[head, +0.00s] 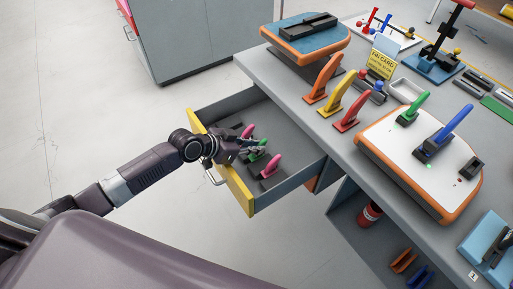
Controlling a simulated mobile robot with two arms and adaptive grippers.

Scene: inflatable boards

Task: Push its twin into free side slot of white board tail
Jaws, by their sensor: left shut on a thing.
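The white board tail (405,165) with an orange edge lies on the workbench at the right. A green fin (412,108) stands in its one side slot and a larger blue fin (446,133) stands in the middle. The dark slot box on the other side (471,168) holds no fin. Another green fin (257,154) is in the open drawer. My left gripper (252,146) is down in the drawer, shut on this green fin; its fingers partly hide the fin. My right gripper is not in view.
The drawer (234,178) has a yellow front and also holds pink fins (270,165). Orange, yellow and red fins (340,96) stand on the bench between drawer and board. A yellow fin card (382,65), a grey tray (405,90) and a blue board (308,35) are nearby.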

